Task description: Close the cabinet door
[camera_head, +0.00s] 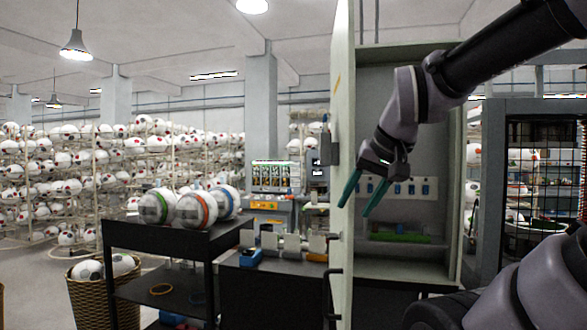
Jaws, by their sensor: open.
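The cabinet (452,160) stands right of centre with its front open, and its pale inside shows. The cabinet door (342,120) is swung open and seen nearly edge-on along the left side of the opening. A dark handle (335,297) shows low on the door's left side. My gripper (358,200) is in front of the opening, just right of the door's edge, with its two green fingers pointing down and left. The fingers are apart and nothing is between them. I cannot tell whether they touch the door.
Inside the cabinet are a row of blue switches (400,189) and a green strip (400,237). A black cart (150,245) with several balls stands left, beside a wicker basket (90,300). Ball racks (60,180) fill the back left. A dark-framed unit (492,200) is at right.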

